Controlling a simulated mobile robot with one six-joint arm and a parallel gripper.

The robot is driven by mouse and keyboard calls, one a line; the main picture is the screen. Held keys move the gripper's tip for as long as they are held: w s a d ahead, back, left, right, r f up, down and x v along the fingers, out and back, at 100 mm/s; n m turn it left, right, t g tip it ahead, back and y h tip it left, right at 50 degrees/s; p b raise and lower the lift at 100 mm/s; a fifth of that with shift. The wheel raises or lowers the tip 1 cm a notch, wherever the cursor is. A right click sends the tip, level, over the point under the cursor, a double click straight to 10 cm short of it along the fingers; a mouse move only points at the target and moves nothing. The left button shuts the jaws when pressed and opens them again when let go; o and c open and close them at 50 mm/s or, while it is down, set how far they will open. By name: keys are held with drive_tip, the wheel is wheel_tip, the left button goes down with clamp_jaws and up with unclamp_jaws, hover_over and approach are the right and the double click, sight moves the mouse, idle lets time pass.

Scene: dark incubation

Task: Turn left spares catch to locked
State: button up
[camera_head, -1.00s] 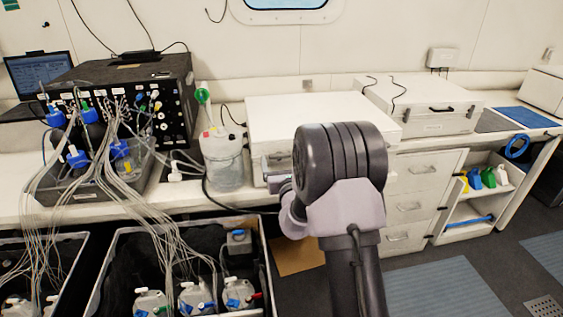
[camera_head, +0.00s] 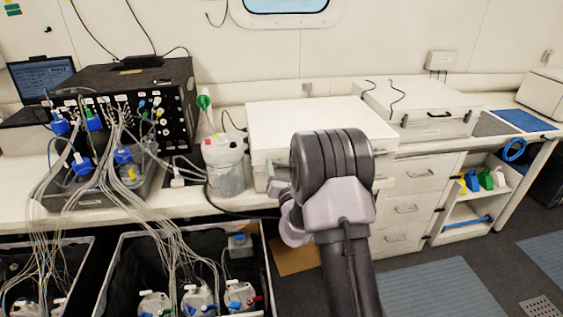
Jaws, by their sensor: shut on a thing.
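A white lidded case (camera_head: 322,117) stands on the bench in the middle of the view, its lid down. My wrist and forearm cover the right part of its front. My gripper (camera_head: 277,186) shows only as a small dark part at the lower left of the front of this case, beside my wrist. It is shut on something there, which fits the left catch. The jaws, the catch and its angle are hidden or too small to make out.
A second white case (camera_head: 418,108) with a black handle stands to the right. A clear jug (camera_head: 223,165) stands close to the left of my wrist. A tubed tray (camera_head: 85,195) and a black instrument box (camera_head: 130,88) are farther left. A tub (camera_head: 195,235) of bottles sits below.

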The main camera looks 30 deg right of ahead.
drive_tip(key=m+p, duration=0.1)
drive_tip(key=m, duration=0.1)
drive_tip(key=m+p, duration=0.1)
drive_tip(key=p, duration=0.1)
drive_tip(key=shift+r+m, duration=0.2)
drive_tip(key=shift+m, duration=0.2)
drive_tip(key=m+p, duration=0.3)
drive_tip(key=shift+m, duration=0.3)
drive_tip(key=m+p, duration=0.2)
drive_tip(key=m, duration=0.1)
drive_tip(key=shift+f+m+p, duration=0.1)
drive_tip(key=shift+m+p, duration=0.2)
drive_tip(key=shift+p, duration=0.05)
drive_tip(key=shift+m+p, duration=0.85)
drive_tip(key=shift+m, duration=0.75)
drive_tip(key=shift+f, duration=0.15)
drive_tip(key=o, duration=1.4)
drive_tip(key=shift+s, duration=0.1)
